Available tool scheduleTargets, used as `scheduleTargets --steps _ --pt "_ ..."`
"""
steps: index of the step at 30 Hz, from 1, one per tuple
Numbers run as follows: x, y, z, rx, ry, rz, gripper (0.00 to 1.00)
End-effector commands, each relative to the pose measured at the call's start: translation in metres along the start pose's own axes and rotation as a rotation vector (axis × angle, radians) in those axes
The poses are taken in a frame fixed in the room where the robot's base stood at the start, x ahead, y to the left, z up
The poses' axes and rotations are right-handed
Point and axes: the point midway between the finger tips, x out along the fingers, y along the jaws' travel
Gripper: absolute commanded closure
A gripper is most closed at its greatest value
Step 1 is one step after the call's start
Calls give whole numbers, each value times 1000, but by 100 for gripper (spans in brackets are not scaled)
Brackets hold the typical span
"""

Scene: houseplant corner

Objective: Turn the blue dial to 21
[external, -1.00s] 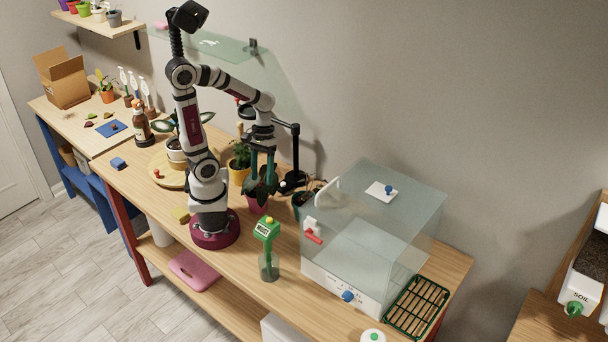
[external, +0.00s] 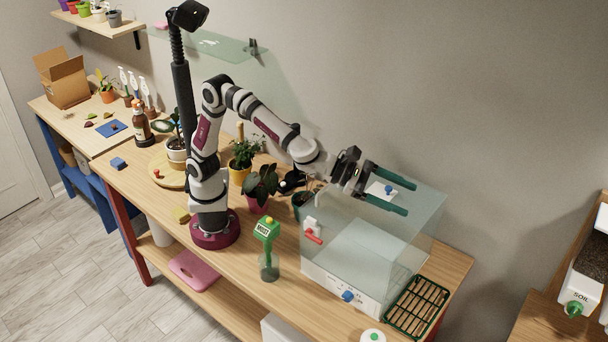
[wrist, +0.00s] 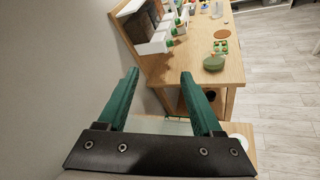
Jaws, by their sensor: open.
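The blue dial (external: 347,296) is on the white front panel at the base of a clear box (external: 333,273), near the bench's front edge. Printed marks surround the dial but are too small to read. My gripper (external: 398,199) is open and empty, above the clear box near its lid, with its green fingers pointing right. It is well above and behind the dial, not touching it. In the wrist view my gripper's two green fingers (wrist: 158,85) are spread apart with nothing between them. The dial is not in the wrist view.
A red lever (external: 314,237) is on the box's left side, and a blue knob (external: 389,190) is on its lid. A soil dispenser (external: 590,280) is on another bench.

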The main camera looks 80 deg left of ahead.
Motion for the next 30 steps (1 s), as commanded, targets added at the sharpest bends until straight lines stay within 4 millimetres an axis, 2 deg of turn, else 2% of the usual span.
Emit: scheduleTargets --steps 1,2,3,4,6,7,9,11,13,16,27,30 --pt "22 -49 -5 -333 51 70 34" --pt "28 -76 -15 -554 88 134 34" --pt "28 -115 -35 -824 142 230 34" --pt "23 -140 -56 -962 190 314 34" --pt "-2 -180 -113 -1066 326 512 34" --pt "-15 -196 -134 -1087 379 586 34" --pt "-44 -224 -172 -1116 476 726 34" --pt "-63 -240 -192 -1123 531 805 34" --pt "-75 -248 -205 -1125 563 855 34" --pt "-72 -245 -217 -1125 572 874 34" --pt "-13 -212 -298 -1125 570 873 34" --pt "-1 -206 -312 -1125 569 870 34"
